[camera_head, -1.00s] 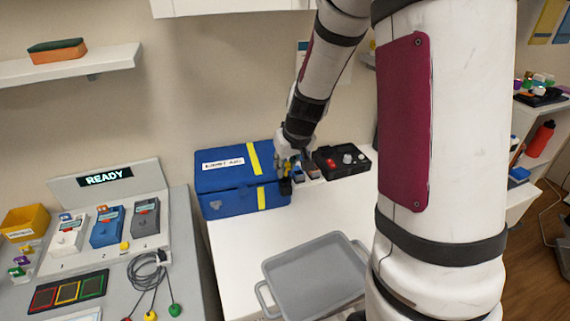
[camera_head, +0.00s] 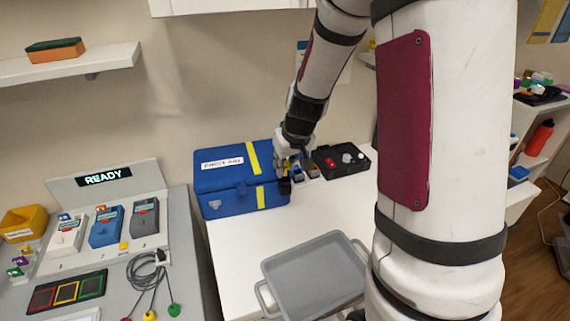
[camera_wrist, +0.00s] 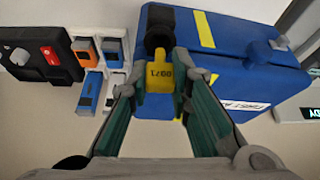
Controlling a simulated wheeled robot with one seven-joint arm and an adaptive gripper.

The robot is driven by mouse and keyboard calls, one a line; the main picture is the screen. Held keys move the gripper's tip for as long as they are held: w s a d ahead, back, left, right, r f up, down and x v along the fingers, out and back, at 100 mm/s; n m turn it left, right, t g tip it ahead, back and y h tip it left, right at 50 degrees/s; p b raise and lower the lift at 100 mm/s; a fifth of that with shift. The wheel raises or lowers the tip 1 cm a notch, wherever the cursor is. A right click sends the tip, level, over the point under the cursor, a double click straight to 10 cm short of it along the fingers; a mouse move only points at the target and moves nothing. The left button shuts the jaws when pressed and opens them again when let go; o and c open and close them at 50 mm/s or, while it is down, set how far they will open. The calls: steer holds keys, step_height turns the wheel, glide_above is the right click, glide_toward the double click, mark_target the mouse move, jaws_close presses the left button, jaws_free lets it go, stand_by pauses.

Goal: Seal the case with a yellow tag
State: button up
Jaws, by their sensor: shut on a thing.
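The blue first aid case (camera_head: 240,177) stands shut at the back left of the white table, with yellow stripes on its lid and front. It also shows in the wrist view (camera_wrist: 232,68). My gripper (camera_head: 286,184) is at the case's right end. In the wrist view my gripper (camera_wrist: 160,62) is shut on a yellow tag (camera_wrist: 158,77) marked with digits that look like 0971. The tag is in front of the case's side in that view. Whether it touches the case or a latch I cannot tell.
A black box (camera_head: 342,160) with red and white knobs and small blue and orange holders (camera_wrist: 90,90) are close beside my gripper. A grey tray (camera_head: 312,275) sits at the table's front. A grey bench with a READY panel (camera_head: 104,177) is at left.

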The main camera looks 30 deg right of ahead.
steer(key=shift+f+b, duration=0.65)
steer(key=shift+f, duration=0.25)
steer(key=o, duration=0.9)
steer(key=shift+c, duration=0.2)
steer(key=shift+r, duration=0.1)
steer(key=v, duration=1.2)
steer(key=shift+a, duration=0.1)
